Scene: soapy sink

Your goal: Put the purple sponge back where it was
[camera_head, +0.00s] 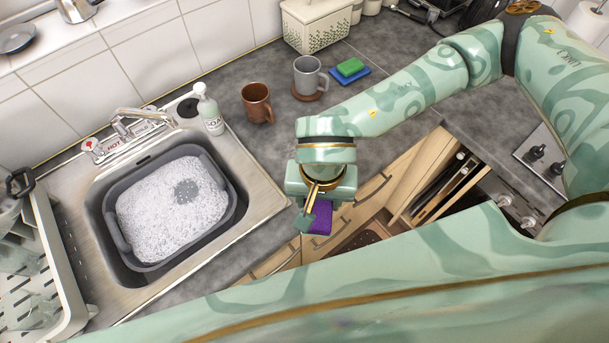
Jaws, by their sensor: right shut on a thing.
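The purple sponge (321,217) is held in my right gripper (310,215), which is shut on it. The gripper points down in front of the counter's front edge, over the wooden drawer fronts. The gripper's fingers hide part of the sponge. A green sponge (350,67) lies on a flat blue piece (362,79) at the back of the counter, behind my right forearm. My left gripper is not in view.
A sink with a grey basin (112,232) of suds is at left, beside a soap bottle (209,113). A dish rack (62,262) is far left.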

